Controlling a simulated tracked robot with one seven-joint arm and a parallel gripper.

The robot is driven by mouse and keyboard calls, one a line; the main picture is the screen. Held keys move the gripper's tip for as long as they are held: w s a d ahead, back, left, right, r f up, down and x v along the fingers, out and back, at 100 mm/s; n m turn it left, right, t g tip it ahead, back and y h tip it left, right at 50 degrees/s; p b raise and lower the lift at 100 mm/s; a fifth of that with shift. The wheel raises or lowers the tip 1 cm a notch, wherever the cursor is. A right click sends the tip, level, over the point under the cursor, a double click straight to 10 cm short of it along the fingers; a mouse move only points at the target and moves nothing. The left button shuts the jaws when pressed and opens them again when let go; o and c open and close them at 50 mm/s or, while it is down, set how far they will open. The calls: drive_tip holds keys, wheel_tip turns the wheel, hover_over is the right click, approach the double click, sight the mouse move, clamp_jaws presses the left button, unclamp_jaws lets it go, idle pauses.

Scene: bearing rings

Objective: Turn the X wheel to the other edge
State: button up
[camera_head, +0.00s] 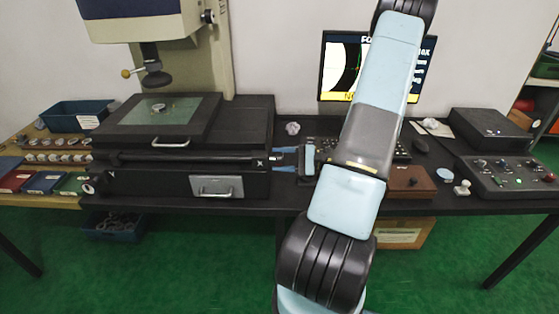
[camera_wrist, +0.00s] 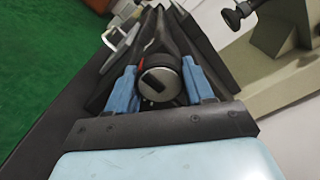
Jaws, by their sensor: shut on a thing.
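The measuring machine's stage (camera_head: 190,160) stands on the dark table, with an X mark on its right side. The X wheel (camera_wrist: 160,80) is a round grey knob with a black bar mark, seen end-on in the wrist view. My gripper (camera_wrist: 160,88) has its blue fingers on both sides of the wheel, shut on it. In the head view my gripper (camera_head: 287,162) reaches the stage's right side from the right, and the wheel is mostly hidden between the fingers. A bearing ring (camera_head: 159,108) lies on the stage's glass plate (camera_head: 180,113).
A monitor (camera_head: 340,65), partly hidden by my arm, stands behind. A control box (camera_head: 505,177) and a brown box (camera_head: 410,182) are at the right. The microscope column (camera_head: 212,60) rises behind the stage. Trays of rings (camera_head: 60,157) are at the left.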

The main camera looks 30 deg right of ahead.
drive_tip(key=shift+d+f+n, duration=0.1)
drive_tip(key=shift+n, duration=0.9)
drive_tip(key=shift+s, duration=0.1)
drive_tip(key=o, duration=1)
drive_tip(key=shift+o, duration=0.2)
drive_tip(key=v, duration=1.3)
drive_tip(key=shift+s+d, duration=0.2)
drive_tip(key=shift+d, duration=0.1)
